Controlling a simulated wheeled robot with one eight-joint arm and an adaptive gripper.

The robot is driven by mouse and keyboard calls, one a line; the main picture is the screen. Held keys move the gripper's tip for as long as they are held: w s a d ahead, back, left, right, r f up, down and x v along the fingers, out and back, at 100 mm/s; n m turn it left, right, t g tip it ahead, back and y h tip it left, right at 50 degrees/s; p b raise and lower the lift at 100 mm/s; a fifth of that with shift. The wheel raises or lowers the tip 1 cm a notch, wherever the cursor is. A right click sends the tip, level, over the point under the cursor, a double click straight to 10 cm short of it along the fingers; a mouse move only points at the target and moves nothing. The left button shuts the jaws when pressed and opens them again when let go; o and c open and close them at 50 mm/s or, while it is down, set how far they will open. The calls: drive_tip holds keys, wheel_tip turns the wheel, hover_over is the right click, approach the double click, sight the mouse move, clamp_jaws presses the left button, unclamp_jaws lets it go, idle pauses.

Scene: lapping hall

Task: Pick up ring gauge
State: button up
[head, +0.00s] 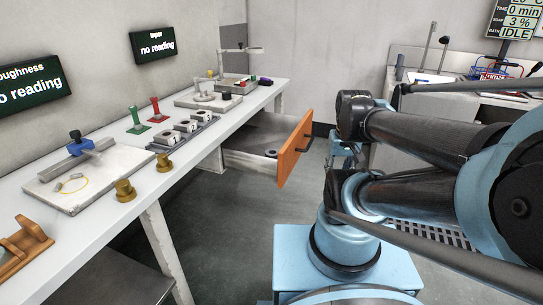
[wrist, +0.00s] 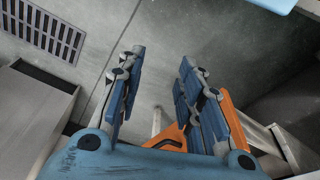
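A small dark ring-shaped piece (head: 271,153), likely the ring gauge, lies in the open drawer (head: 238,159) under the long bench, close behind the drawer's orange front (head: 295,149). It is small, and the front partly blocks the view of it. In the wrist view my gripper (wrist: 158,62) is open, its two blue-padded fingers wide apart with nothing between them. The orange drawer front (wrist: 236,122) shows beside and behind the right finger. I cannot make out the ring in the wrist view.
The white bench (head: 190,151) holds brass knobbed pieces (head: 124,190), a tray of grey blocks (head: 183,133), green (head: 137,121) and red (head: 156,110) stands, and a plate with a blue-clamped bar (head: 78,146). Floor between bench and my base is clear. A floor grate (wrist: 45,28) shows.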

drive_tip(key=o, duration=0.4)
drive_tip(key=shift+s+r, duration=0.2)
drive_tip(key=shift+s, duration=0.05)
drive_tip(key=o, duration=0.5)
drive_tip(key=shift+s+a+r, duration=0.1)
drive_tip(key=shift+r, duration=0.25)
drive_tip(key=shift+c, duration=0.2)
drive_tip(key=shift+o, duration=0.5)
drive_tip(key=w+a+r+n, duration=0.2)
drive_tip(key=w+r+n, duration=0.2)
drive_tip(key=w, duration=0.3)
drive_tip(key=shift+w+a+r+n+g, duration=0.2)
drive_tip(key=shift+r+n+g, duration=0.15)
drive_tip(key=shift+r, duration=0.4)
wheel_tip(320, 180, up, 3)
drive_tip(key=n, duration=0.9)
hover_over(273, 150)
drive_tip(key=s+d, duration=0.7)
drive_tip(key=s, duration=0.2)
drive_tip(key=shift+w+d+g, duration=0.1)
drive_tip(key=shift+d+g, duration=0.1)
drive_tip(key=shift+g, duration=0.25)
drive_tip(key=w+a+f+n, duration=0.3)
drive_tip(key=w+a+n, duration=0.2)
drive_tip(key=w+a, duration=0.25)
drive_tip(key=shift+m+g, duration=0.25)
drive_tip(key=shift+g, duration=0.05)
drive_tip(key=f, duration=1.7)
drive_tip(key=shift+s+f, duration=0.1)
drive_tip(key=shift+s, duration=0.2)
